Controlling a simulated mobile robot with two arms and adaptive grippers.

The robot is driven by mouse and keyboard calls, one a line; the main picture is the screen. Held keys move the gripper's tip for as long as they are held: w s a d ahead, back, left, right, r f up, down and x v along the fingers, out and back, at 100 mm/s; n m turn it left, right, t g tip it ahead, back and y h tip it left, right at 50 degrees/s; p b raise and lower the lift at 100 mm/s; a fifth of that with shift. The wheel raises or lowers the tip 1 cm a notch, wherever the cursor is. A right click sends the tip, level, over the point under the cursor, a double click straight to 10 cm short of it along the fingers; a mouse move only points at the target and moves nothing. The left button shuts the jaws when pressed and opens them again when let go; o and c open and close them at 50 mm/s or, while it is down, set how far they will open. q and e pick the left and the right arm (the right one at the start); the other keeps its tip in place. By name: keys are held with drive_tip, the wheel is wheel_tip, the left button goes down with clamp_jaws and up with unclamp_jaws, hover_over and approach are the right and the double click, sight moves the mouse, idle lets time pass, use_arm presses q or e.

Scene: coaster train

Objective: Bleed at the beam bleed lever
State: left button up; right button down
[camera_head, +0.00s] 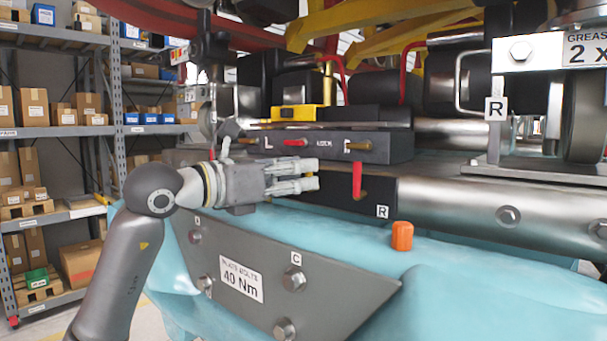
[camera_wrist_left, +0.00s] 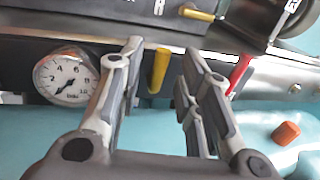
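A dark block (camera_head: 320,150) on the beam carries the letter L, a small label too blurred to read, a red handle (camera_head: 293,142) and brass stubs. A red lever (camera_head: 357,182) hangs down at its right, above an R tag; a red lever also shows in the wrist view (camera_wrist_left: 239,72). My left gripper (camera_head: 318,174) is in front of the block, left of the hanging lever. In the wrist view its fingers (camera_wrist_left: 163,55) are apart, with a brass lever (camera_wrist_left: 159,70) showing between them; contact is not visible. My right gripper is out of view.
A round pressure gauge (camera_wrist_left: 66,77) sits left of the fingers, its needle pointing lower left. An orange cap (camera_head: 402,236) stands on the turquoise frame. A grey bolted plate (camera_head: 335,290) is below my gripper. Shelves with boxes (camera_head: 35,107) stand behind at left.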

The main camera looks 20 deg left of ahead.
use_arm(q)
drive_tip(key=v, duration=1)
drive_tip(key=shift+a+f, duration=0.1)
drive_tip(key=shift+a, duration=0.05)
